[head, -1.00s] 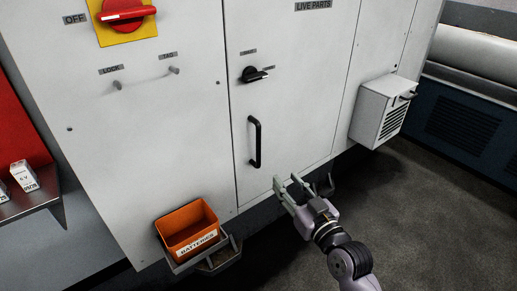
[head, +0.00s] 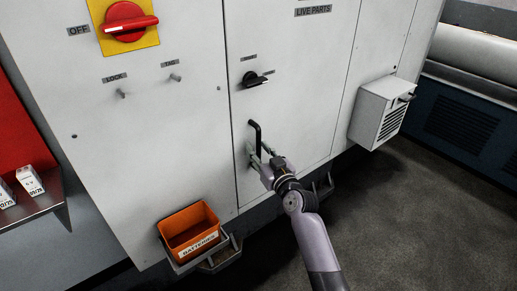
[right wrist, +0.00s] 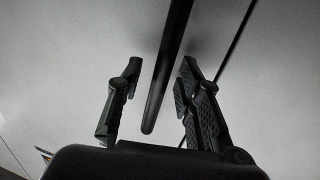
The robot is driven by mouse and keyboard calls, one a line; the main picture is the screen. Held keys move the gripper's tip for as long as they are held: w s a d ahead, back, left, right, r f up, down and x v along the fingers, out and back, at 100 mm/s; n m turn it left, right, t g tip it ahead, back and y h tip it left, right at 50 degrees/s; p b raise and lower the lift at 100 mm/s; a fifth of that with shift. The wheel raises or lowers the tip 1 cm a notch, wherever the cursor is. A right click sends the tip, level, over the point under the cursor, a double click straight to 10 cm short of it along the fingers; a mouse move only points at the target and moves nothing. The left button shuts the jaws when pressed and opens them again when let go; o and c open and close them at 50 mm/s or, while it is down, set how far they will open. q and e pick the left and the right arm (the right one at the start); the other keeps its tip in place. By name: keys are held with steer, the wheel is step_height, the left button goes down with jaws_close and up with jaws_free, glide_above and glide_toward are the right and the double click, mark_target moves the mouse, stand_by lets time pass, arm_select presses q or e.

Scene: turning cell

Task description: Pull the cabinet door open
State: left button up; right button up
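The cabinet door (head: 295,105) is a pale grey panel, flush with the cabinet front. Its black vertical bar handle (head: 256,134) is near the door's left edge. My right gripper (head: 260,156) is at the lower part of the handle. In the right wrist view the handle (right wrist: 168,70) runs between the two fingers of my right gripper (right wrist: 155,95). The fingers are apart, with a gap on each side of the bar. A black rotary knob (head: 256,79) sits on the door above the handle. My left gripper is not in view.
An orange batteries bin (head: 190,230) hangs low on the cabinet, left of the door. A vented box (head: 382,110) sticks out at the right. A red switch (head: 129,22) is at upper left. Dark floor (head: 420,220) is free at the right.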

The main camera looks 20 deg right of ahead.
steer(key=shift+w, duration=0.2)
steer(key=shift+c, duration=0.4)
jaws_close()
stand_by(0.5)
